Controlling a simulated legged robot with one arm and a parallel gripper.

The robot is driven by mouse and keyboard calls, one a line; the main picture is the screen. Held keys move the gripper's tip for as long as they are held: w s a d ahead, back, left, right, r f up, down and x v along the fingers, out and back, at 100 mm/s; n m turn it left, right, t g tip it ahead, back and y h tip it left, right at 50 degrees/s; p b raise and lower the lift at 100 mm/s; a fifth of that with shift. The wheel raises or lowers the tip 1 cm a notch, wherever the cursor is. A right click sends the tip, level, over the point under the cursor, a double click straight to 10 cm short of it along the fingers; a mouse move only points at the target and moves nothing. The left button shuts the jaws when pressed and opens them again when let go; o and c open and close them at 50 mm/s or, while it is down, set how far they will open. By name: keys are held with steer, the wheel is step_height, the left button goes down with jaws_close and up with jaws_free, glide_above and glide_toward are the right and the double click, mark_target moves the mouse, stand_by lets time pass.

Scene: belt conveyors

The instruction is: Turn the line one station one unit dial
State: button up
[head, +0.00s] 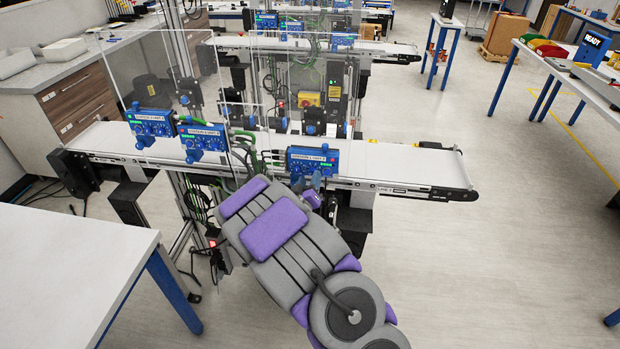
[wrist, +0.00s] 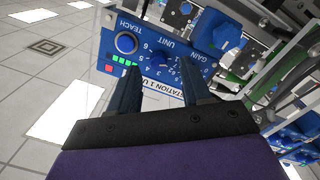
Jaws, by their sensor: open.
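A blue control panel (head: 312,158) is mounted on the near side of the front belt conveyor. The same panel fills the upper middle of the wrist view (wrist: 140,22), with a label partly reading "STATION 1" and markings TEACH, UNIT and GAIN. The unit dial (wrist: 163,62), with numbers around it, shows between the fingertips. My gripper (wrist: 163,78) is open, with one dark blue finger on each side of that dial's area. Whether the fingers touch the dial I cannot tell. In the head view my gripper (head: 315,190) is just below the panel, partly hidden by my arm.
Two similar blue panels, one left (head: 150,122) and one nearer the middle (head: 202,137), sit along the same conveyor (head: 420,165). Clear guard sheets and posts stand behind them. A white table (head: 70,250) is at the left front.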

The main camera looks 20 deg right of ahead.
mark_target(312, 171)
steer(key=shift+x, duration=1.15)
jaws_close()
